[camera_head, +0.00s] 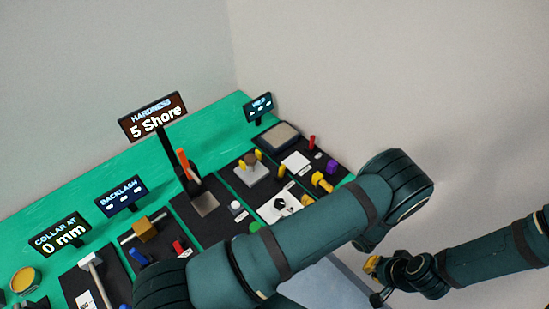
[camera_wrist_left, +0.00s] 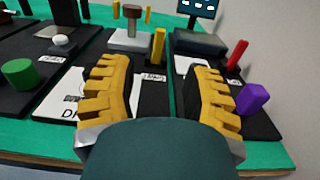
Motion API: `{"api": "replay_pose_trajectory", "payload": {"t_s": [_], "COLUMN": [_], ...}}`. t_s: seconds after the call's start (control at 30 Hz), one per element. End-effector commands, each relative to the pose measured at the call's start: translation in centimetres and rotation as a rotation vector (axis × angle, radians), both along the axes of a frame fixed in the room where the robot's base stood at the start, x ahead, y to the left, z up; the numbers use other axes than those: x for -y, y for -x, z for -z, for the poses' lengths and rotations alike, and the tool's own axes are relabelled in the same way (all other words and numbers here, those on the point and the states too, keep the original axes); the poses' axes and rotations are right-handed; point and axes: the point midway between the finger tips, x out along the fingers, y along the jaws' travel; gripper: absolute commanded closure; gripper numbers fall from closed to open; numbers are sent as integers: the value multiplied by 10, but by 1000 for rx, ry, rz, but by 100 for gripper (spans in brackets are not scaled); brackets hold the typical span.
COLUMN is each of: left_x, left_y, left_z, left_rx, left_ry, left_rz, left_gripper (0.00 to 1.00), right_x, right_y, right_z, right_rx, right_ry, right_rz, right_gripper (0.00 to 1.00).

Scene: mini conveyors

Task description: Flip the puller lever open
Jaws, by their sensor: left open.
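The puller stands as a grey block with a brown post and yellow prongs (camera_head: 250,168) at the back of its mat; it also shows in the left wrist view (camera_wrist_left: 132,30). A thin upright yellow bar (camera_head: 282,171), possibly the lever, stands just right of it; it also shows in the left wrist view (camera_wrist_left: 157,46). My left gripper (camera_wrist_left: 160,90) is open and empty, with the bar beyond the gap between its yellow fingers, apart from them. In the head view my arm largely hides this gripper (camera_head: 320,182). My right gripper (camera_head: 372,268) is off the table, its fingers unclear.
A purple block (camera_wrist_left: 251,98) and a red peg (camera_wrist_left: 237,54) stand to the right of the left fingers. A green cylinder (camera_wrist_left: 20,74) stands to the left. A grey pad (camera_head: 277,136) lies at the back right. An orange-handled hardness stand (camera_head: 184,165) is further left.

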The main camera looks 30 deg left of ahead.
Motion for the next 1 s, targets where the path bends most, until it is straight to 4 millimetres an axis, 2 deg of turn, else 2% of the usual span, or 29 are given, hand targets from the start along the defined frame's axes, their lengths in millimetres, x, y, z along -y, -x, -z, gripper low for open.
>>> {"api": "replay_pose_trajectory", "payload": {"t_s": [0.13, 0.23, 0.7, 0.9, 1.0], "left_x": [-2, -12, -95, -120, -126], "left_y": [-2, -5, -33, -42, -45], "left_z": [-1, -1, -2, -1, -1], "left_rx": [3, 2, 3, 3, 3], "left_ry": [-5, -6, -4, -3, -3], "left_rz": [5, 2, 0, 1, 2], "left_gripper": [52, 52, 52, 52, 52], "right_x": [1, 1, 1, 1, 1], "right_y": [0, 0, 0, 1, 1], "right_z": [-1, -3, -15, -18, -19], "right_rx": [-1, 0, 0, 0, 0], "right_ry": [1, 1, -2, -3, -3], "right_rz": [1, 2, 1, 1, 1], "right_gripper": [100, 100, 100, 100, 100]}}
